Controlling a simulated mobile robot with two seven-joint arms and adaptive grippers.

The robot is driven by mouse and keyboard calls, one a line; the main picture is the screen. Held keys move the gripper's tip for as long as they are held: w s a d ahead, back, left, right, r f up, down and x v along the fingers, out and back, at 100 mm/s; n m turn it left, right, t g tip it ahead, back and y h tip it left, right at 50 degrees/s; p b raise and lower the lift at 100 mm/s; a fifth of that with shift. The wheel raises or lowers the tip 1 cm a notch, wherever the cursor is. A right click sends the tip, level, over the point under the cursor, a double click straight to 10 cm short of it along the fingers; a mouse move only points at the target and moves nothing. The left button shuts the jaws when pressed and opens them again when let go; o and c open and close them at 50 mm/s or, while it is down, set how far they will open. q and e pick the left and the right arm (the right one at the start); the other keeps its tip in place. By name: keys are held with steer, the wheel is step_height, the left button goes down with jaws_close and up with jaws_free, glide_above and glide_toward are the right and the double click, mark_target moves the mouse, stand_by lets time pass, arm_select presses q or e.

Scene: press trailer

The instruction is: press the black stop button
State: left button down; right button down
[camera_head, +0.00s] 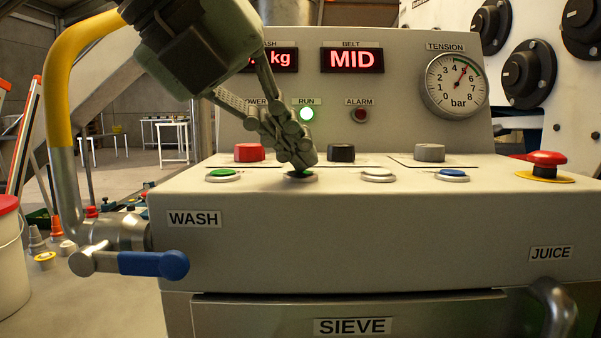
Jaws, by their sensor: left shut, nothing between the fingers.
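My left gripper (303,164) comes down from the upper left and is shut and empty. Its fingertips are at a round button (300,179) in the front row of the panel and hide most of it. Only its pale rim and a dark sliver show, so I cannot tell its colour or whether it is pressed in. A black raised cap (341,152) stands in the back row, just right of the fingertips and apart from them. My right gripper is not in view.
The front row also has a green button (223,174), a white button (379,174) and a blue button (452,174). Behind are a red cap (249,152) and a grey cap (429,152). A red mushroom button (546,159) is at right.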

mark_target(294, 173)
arm_select(q)
steer(key=shift+f, duration=0.2)
steer(key=shift+r, duration=0.1)
stand_by(0.4)
steer(key=shift+r, duration=0.75)
steer(key=shift+r+p, duration=1.65)
steer(key=shift+r, duration=0.85)
